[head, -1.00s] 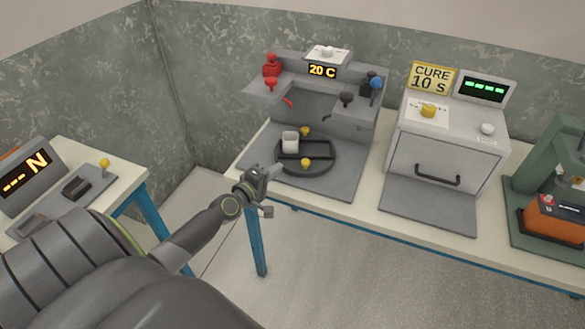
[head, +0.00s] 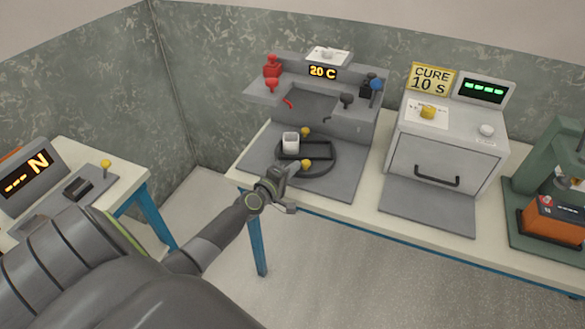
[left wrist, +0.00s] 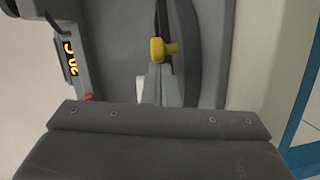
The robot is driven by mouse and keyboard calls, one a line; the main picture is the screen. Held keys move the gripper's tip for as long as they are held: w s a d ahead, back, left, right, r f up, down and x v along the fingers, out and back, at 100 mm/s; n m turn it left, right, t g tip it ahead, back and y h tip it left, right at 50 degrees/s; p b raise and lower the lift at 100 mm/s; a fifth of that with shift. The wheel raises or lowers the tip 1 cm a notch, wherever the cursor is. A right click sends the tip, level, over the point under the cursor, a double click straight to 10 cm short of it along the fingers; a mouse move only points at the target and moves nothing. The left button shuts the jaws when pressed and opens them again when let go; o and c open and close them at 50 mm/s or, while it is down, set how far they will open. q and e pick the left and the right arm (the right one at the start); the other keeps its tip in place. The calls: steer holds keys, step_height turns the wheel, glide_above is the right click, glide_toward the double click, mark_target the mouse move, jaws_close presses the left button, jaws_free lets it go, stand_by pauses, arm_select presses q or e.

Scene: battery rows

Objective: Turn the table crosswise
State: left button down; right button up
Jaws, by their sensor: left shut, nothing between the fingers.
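The table is a dark round turntable (head: 322,169) with a rectangular frame on it, set on a grey plate at the foot of the 20 C station. It carries two yellow knobs, one far (head: 306,131) and one near (head: 306,164). A white cup-like block (head: 291,143) sits at its left side. My left gripper (head: 294,170) is shut and empty, its tips right by the near knob; I cannot tell whether they touch. In the left wrist view a yellow knob (left wrist: 160,50) shows just past the fingers (left wrist: 153,88). My right gripper is not in view.
The 20 C station (head: 322,72) with red and dark fittings stands behind the turntable. A cure oven (head: 445,150) stands to the right, then a green press (head: 555,150) with an orange battery. A side table with a yellow-knobbed lever (head: 105,163) is at left.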

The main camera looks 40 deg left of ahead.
arm_select(q)
steer(key=shift+w+d+n+y+p, duration=0.1)
steer(key=shift+d+n+y+p, duration=0.1)
steer(key=shift+n+y+p, duration=0.25)
